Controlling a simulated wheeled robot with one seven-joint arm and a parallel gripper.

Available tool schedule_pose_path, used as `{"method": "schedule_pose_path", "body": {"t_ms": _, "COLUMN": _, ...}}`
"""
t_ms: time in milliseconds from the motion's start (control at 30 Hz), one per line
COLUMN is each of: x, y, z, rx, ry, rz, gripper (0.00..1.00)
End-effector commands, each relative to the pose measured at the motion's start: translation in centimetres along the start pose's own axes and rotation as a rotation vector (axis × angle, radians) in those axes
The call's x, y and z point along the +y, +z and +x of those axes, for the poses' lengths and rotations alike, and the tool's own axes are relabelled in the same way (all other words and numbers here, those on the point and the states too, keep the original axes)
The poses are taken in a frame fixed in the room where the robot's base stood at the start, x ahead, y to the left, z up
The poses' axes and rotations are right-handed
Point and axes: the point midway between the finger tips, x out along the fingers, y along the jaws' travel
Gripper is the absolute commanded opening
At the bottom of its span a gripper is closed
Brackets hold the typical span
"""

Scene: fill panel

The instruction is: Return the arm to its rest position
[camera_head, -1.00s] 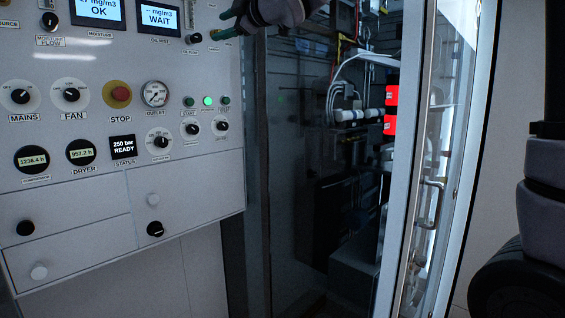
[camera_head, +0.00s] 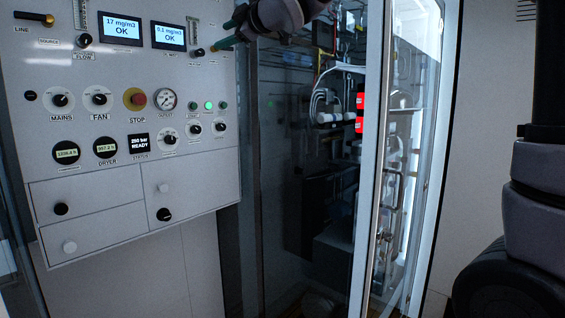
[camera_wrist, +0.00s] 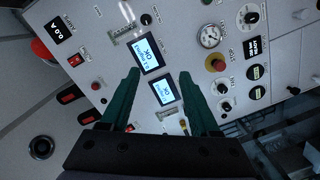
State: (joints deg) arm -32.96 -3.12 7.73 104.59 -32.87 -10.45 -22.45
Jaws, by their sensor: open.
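My gripper (camera_head: 226,30) is at the top middle of the head view, in front of the upper right edge of the white fill panel (camera_head: 200,185). In the wrist view, its two green fingers (camera_wrist: 160,77) stand apart, with nothing held between them. Past the fingers, the panel's two lit displays show; in the head view the left display (camera_head: 122,28) reads 17 mg/m3 OK and the right display (camera_head: 169,33) reads 5.1 mg/m3 OK. A small dark knob (camera_head: 199,52) sits just left of the gripper in the head view.
A framed glass door (camera_head: 372,165) stands right of the panel. Behind it is a dark cabinet with pipes, hoses and red blocks (camera_head: 360,112). The panel carries a red stop button (camera_head: 138,99), a gauge (camera_head: 165,99) and several knobs. Open floor is barely visible.

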Motion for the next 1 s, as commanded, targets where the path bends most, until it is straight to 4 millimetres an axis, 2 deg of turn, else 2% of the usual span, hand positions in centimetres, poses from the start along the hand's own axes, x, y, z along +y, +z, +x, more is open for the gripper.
{"method": "schedule_pose_path", "body": {"t_ms": 167, "x": 0.6, "y": 2.7, "z": -1.9, "rx": -0.085, "ry": 0.006, "rz": 0.078, "gripper": 0.63}}
{"method": "schedule_pose_path", "body": {"t_ms": 267, "x": 1.0, "y": 5.0, "z": -3.5, "rx": -0.152, "ry": 0.014, "rz": 0.146, "gripper": 0.63}}
{"method": "schedule_pose_path", "body": {"t_ms": 467, "x": 1.1, "y": 10.8, "z": -8.6, "rx": -0.330, "ry": 0.043, "rz": 0.340, "gripper": 0.63}}
{"method": "schedule_pose_path", "body": {"t_ms": 567, "x": 0.6, "y": 14.6, "z": -12.8, "rx": -0.453, "ry": 0.072, "rz": 0.492, "gripper": 0.63}}
{"method": "schedule_pose_path", "body": {"t_ms": 667, "x": -1.1, "y": 18.8, "z": -18.7, "rx": -0.606, "ry": 0.118, "rz": 0.705, "gripper": 0.63}}
{"method": "schedule_pose_path", "body": {"t_ms": 700, "x": -2.2, "y": 20.3, "z": -21.2, "rx": -0.668, "ry": 0.139, "rz": 0.803, "gripper": 0.63}}
{"method": "schedule_pose_path", "body": {"t_ms": 800, "x": -5.7, "y": 23.0, "z": -27.5, "rx": -0.809, "ry": 0.196, "rz": 1.055, "gripper": 0.63}}
{"method": "schedule_pose_path", "body": {"t_ms": 900, "x": -9.7, "y": 24.2, "z": -32.9, "rx": -0.923, "ry": 0.252, "rz": 1.308, "gripper": 0.63}}
{"method": "schedule_pose_path", "body": {"t_ms": 1000, "x": -13.6, "y": 24.4, "z": -36.8, "rx": -1.000, "ry": 0.297, "rz": 1.529, "gripper": 0.63}}
